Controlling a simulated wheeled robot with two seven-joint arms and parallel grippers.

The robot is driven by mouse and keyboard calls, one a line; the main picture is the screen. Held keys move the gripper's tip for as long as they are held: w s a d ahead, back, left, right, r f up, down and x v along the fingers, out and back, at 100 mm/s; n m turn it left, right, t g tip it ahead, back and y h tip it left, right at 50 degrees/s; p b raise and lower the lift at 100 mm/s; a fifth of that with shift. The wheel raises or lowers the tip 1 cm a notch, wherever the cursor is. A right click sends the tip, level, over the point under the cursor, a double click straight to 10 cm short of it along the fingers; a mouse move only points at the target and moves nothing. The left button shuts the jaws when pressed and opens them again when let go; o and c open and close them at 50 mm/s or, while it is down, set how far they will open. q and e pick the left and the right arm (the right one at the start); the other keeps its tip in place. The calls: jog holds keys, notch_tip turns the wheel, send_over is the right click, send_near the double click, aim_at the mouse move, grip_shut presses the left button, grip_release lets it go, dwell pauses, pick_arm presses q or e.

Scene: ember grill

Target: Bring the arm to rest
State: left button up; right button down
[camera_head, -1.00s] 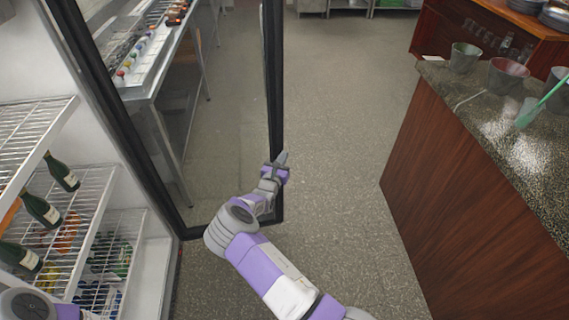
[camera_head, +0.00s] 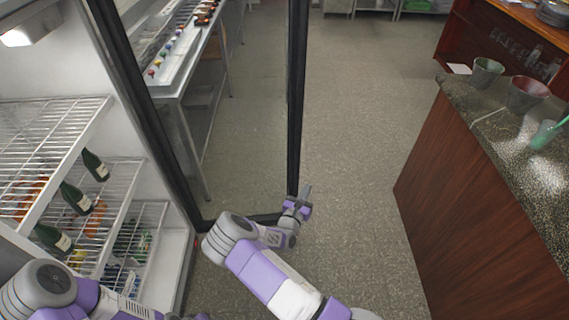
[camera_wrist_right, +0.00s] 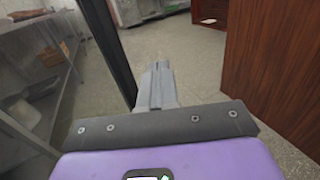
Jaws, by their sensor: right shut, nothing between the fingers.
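My right gripper (camera_head: 305,195) is shut and empty, in front of the lower free edge of the open glass fridge door (camera_head: 297,100). In the right wrist view its closed fingers (camera_wrist_right: 158,72) point ahead over the floor, just right of the black door frame (camera_wrist_right: 112,45). From these views I cannot tell whether it touches the frame. My right arm (camera_head: 265,275) reaches up from the bottom of the head view. My left arm (camera_head: 50,290) shows at the lower left; its gripper is not in view.
The fridge's wire shelves (camera_head: 60,140) hold dark green bottles (camera_head: 75,197) on the left. A wood-sided counter (camera_head: 480,190) with speckled top and several cups (camera_head: 486,72) stands on the right. Grey floor (camera_head: 350,130) between is clear. A steel table (camera_head: 190,80) shows through the door glass.

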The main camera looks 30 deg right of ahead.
jog(key=s+d+f+m+g, duration=0.2)
jog(key=s+f+m+g, duration=0.25)
jog(key=s, duration=0.35)
jog(key=s+d+f+m+g, duration=0.1)
jog(key=s+f+m+g, duration=0.4)
jog(key=s, duration=0.3)
jog(key=s+a+f+m+g+y, duration=0.3)
jog(key=s+a+f+g+y, duration=0.25)
jog(key=s, duration=0.45)
jog(key=s+a+f+m+g+y, duration=0.1)
jog(key=s+a+m+y, duration=0.25)
jog(key=a, duration=0.45)
jog(key=s+a+f+m+y, duration=0.1)
jog(key=s+a+m+y, duration=0.1)
jog(key=a+m+y, duration=0.45)
jog(key=w+a+r+m+t+y, duration=0.2)
jog(key=w+a+r+m+t, duration=0.3)
jog(key=a, duration=0.4)
jog(key=shift+w+r+m, duration=0.3)
jog(key=shift+r+m, duration=0.35)
jog(key=shift+y, duration=0.25)
